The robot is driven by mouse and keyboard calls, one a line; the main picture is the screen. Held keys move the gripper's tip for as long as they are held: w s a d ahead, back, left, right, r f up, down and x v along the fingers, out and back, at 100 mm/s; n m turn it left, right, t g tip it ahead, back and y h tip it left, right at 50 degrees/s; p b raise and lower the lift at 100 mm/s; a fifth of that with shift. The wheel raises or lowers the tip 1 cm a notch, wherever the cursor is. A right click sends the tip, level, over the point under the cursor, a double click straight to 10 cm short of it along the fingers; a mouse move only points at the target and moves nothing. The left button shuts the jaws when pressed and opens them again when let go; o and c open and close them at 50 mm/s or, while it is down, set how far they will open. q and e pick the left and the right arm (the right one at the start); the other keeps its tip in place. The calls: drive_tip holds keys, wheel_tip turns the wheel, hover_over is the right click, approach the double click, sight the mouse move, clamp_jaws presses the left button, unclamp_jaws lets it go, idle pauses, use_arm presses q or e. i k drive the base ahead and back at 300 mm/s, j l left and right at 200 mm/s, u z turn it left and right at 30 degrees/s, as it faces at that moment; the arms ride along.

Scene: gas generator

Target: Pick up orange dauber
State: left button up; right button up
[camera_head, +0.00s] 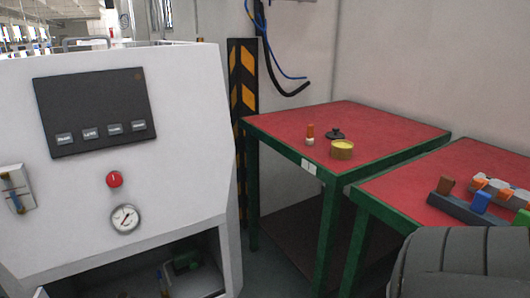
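The orange dauber (310,134) stands upright on the red top of a green-framed table (390,131). It is small, with an orange upper part and a pale lower part. It stands near the table's front left edge, left of a round yellow tin (342,150) and a black lid-like piece (335,134). It is apart from both. Neither of my grippers is in view.
A large white machine (186,110) with a dark panel, red button and gauge fills the left. A second red-topped table (440,185) at the right holds a dark rack (462,209) with coloured parts. A black hose (292,91) hangs behind the first table.

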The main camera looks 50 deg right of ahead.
sight(309, 141)
drive_tip(key=i+z, duration=0.1)
drive_tip(key=i, duration=0.15)
drive_tip(key=z, duration=1.65)
